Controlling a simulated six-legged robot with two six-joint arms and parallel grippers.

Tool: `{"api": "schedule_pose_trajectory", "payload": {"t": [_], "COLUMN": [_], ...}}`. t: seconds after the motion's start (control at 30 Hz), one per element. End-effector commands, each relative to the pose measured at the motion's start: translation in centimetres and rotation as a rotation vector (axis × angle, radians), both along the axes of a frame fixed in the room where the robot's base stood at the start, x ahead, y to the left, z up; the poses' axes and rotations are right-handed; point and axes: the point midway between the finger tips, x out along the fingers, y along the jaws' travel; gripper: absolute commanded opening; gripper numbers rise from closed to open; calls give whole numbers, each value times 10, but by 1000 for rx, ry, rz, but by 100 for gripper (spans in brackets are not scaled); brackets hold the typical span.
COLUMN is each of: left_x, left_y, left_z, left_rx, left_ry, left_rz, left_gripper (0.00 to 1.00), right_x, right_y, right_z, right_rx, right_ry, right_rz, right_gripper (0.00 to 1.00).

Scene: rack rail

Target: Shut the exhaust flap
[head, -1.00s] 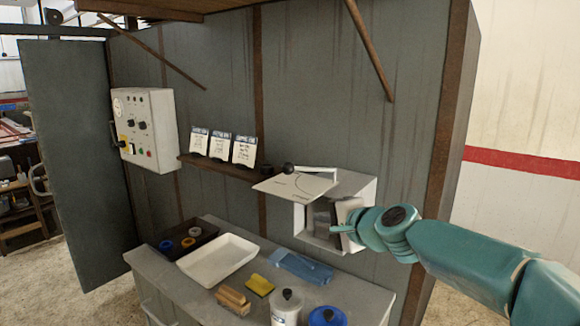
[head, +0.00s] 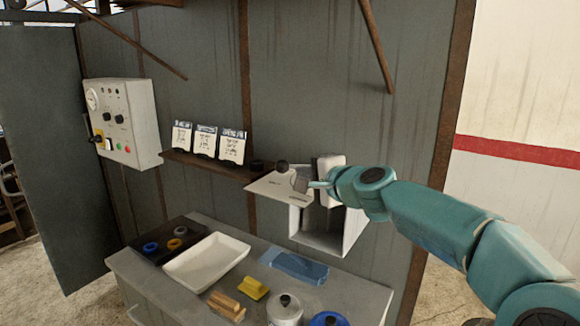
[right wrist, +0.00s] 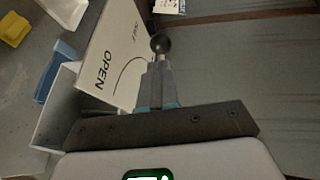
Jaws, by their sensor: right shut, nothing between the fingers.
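The exhaust flap (head: 268,187) is a white plate that sticks out, roughly level, from the top of a white exhaust box (head: 345,237) on the grey wall. The box front is open below it. In the right wrist view the flap (right wrist: 112,60) bears the word OPEN and a curved line. My right gripper (head: 312,184) is shut and empty, at the flap's right side. Its tips (right wrist: 158,62) appear close to the knob; contact cannot be told. My left gripper is out of view.
A shelf (head: 210,166) with several cards is left of the flap, and a control box (head: 125,122) further left. The bench below holds a white tray (head: 207,261), a blue item (head: 297,266), a yellow item (head: 252,289) and lidded tubs (head: 285,308).

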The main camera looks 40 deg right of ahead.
Motion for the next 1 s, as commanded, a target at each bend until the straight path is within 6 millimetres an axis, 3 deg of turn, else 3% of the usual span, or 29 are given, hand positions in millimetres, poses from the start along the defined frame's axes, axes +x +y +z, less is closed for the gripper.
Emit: {"api": "schedule_pose_trajectory", "payload": {"t": [0.2,0.4,1.0], "left_x": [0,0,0], "left_y": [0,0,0], "left_z": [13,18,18], "left_rx": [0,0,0], "left_ry": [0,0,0], "left_rz": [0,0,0], "left_gripper": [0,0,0], "right_x": [44,66,71], "right_y": [-4,-6,-6], "right_z": [-7,-11,-13], "right_rx": [0,0,-1], "right_ry": [1,0,0], "right_rz": [0,0,0], "right_gripper": [0,0,0]}}
